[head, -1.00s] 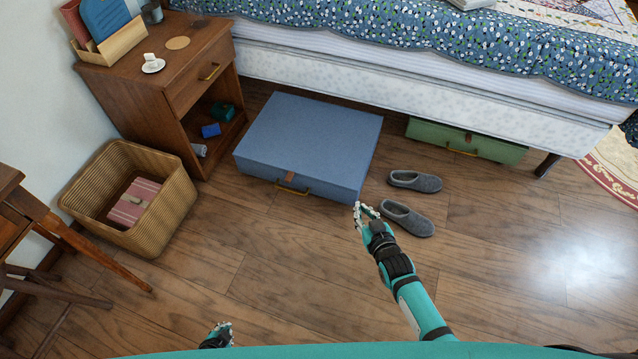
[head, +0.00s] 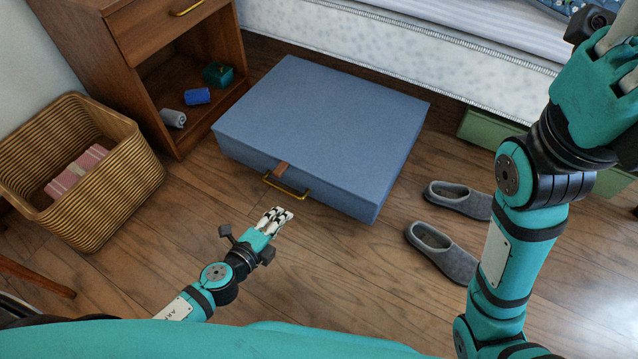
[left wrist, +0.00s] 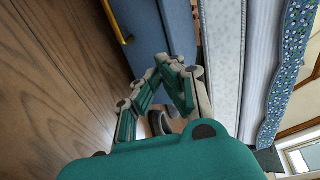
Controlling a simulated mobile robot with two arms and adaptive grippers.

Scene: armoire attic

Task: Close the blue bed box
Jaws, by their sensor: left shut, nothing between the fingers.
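The blue bed box (head: 320,125) lies flat on the floor in front of the bed, its top flat and looking shut. My left gripper (head: 279,213) is shut and empty, just in front of the handle and apart from the box. In the left wrist view the box (left wrist: 150,30) shows beyond the fingers (left wrist: 172,72). My right gripper (head: 622,40) is raised at the upper right, cut off by the picture edge, its fingers only partly visible.
Grey slippers (head: 442,250) lie right of the box. A green box (head: 488,130) is partly under the bed (head: 400,55). A wicker basket (head: 120,190) and a wooden nightstand (head: 115,80) stand at the left. The floor before the box is clear.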

